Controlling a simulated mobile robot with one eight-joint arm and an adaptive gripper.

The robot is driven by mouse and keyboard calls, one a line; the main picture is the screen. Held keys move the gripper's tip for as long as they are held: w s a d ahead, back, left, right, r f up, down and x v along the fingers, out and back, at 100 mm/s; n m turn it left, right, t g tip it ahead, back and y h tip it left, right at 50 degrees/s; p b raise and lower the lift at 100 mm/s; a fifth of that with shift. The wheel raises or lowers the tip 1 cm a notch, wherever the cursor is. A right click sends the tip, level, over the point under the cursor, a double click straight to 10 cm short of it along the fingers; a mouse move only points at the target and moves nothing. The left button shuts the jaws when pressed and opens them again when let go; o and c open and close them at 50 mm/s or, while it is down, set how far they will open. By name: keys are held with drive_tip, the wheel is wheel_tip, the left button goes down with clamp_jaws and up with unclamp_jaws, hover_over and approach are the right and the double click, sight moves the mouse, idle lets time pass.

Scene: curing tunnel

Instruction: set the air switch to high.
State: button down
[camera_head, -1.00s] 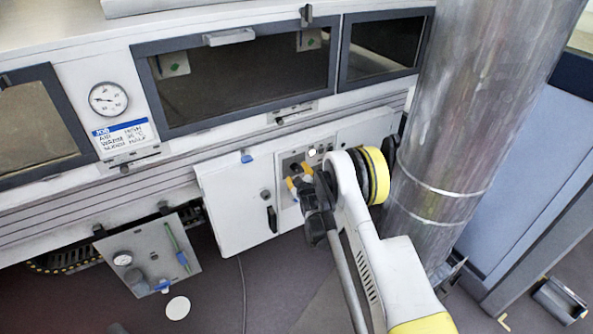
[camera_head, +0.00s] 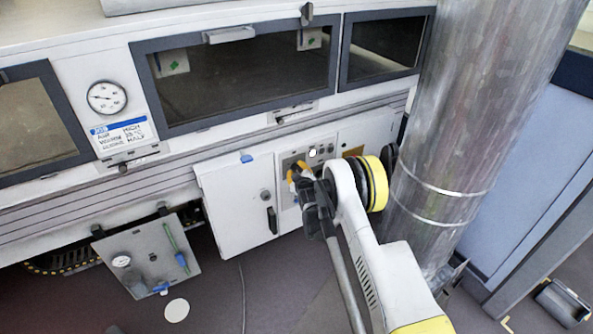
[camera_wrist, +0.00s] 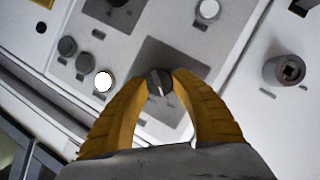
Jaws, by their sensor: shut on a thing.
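The air switch appears to be the dark round knob (camera_wrist: 160,83) with a pale pointer line, on a grey control panel (camera_wrist: 160,128) in the wrist view. My gripper (camera_wrist: 160,85) has its two yellow fingers shut on the sides of this knob. In the head view my gripper (camera_head: 300,171) is at the grey panel on the front of the machine, and the knob is hidden there by fingers and wrist.
A lit white button (camera_wrist: 103,82) and dark buttons (camera_wrist: 67,46) sit beside the knob. A square-socketed lock (camera_wrist: 284,69) is on the neighbouring white door (camera_head: 235,205). A large metal duct (camera_head: 470,120) stands close on the right of my arm.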

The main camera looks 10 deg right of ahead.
drive_tip(key=m+g+y, duration=0.1)
drive_tip(key=m, duration=0.1)
drive_tip(key=shift+d+m+y, duration=0.1)
drive_tip(key=shift+m+y, duration=0.3)
drive_tip(key=m+g+y, duration=0.1)
drive_tip(key=m+y, duration=0.1)
drive_tip(key=shift+d+r+m, duration=0.1)
drive_tip(key=shift+m, duration=0.3)
drive_tip(key=m+y, duration=0.2)
drive_tip(key=shift+m+g, duration=0.4)
drive_tip(key=shift+w+m+y, duration=0.1)
drive_tip(key=shift+m+y, duration=1)
drive_tip(key=shift+m, duration=0.1)
drive_tip(key=c, duration=1)
unclamp_jaws()
